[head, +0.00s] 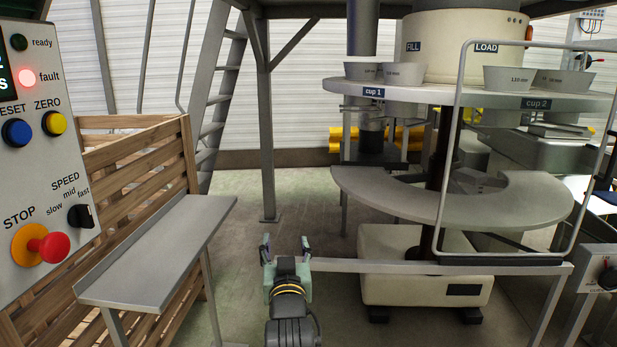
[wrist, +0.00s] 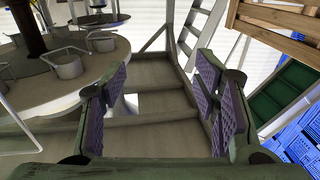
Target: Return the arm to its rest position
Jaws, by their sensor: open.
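My gripper (head: 285,246) is in the lower middle of the head view, pointing forward, away from my body. It is open and empty, with a clear gap between its fingers. In the wrist view my gripper (wrist: 166,105) shows two green fingers with purple ridged pads, well apart, with only the floor and machine parts beyond. It is to the left of the round machine (head: 448,195) and to the right of a small metal shelf (head: 165,240), touching neither as far as I can see.
A control panel (head: 45,150) at the left has a lit red fault lamp (head: 27,78) and a red stop button (head: 47,248). Wooden slatted crates (head: 140,155) stand behind the shelf. A metal guard frame (head: 450,150) fronts the machine. Open floor (head: 240,200) lies ahead.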

